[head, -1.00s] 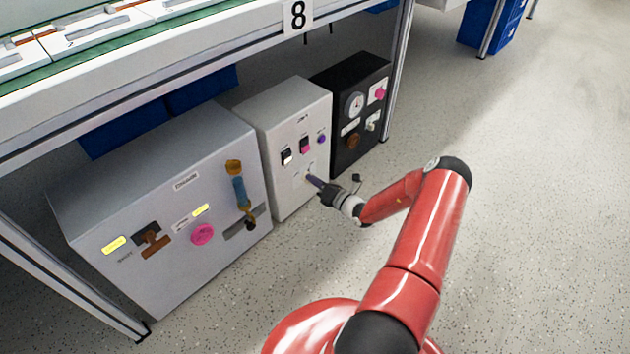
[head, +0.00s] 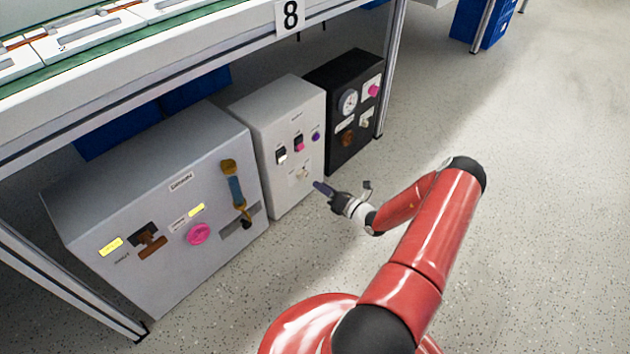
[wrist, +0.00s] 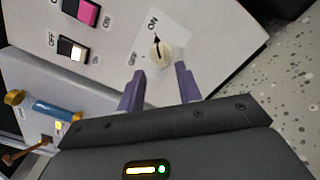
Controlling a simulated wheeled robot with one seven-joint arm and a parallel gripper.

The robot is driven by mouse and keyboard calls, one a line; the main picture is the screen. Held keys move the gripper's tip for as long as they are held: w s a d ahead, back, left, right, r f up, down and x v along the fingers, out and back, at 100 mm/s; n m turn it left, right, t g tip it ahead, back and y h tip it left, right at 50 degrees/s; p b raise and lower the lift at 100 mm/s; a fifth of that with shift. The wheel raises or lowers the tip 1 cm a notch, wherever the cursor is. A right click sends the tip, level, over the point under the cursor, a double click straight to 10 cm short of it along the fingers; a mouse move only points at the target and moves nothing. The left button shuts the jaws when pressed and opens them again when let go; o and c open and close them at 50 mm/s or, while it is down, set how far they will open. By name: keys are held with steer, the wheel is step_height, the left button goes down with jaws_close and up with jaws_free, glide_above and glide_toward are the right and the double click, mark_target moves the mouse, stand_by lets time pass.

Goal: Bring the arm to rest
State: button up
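The cream rotary switch (wrist: 161,54) sits low on the front of the white box (head: 284,117). Its dark pointer mark points toward the "ON" label in the wrist view. In the head view the same knob (head: 304,172) is small, and its setting cannot be read. My gripper (wrist: 160,88) is open and empty, its two purple fingers apart. The knob shows beyond the fingertips, with no finger touching it. In the head view my gripper (head: 319,187) is just in front of the white box, to the right of the knob.
A large grey box (head: 150,205) with a pink knob and a blue handle stands at left. A black box (head: 345,110) with a gauge stands behind at right. A workbench (head: 200,60) hangs over them. The floor at right (head: 540,200) is clear.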

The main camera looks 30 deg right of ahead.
steer(key=shift+v, duration=0.8)
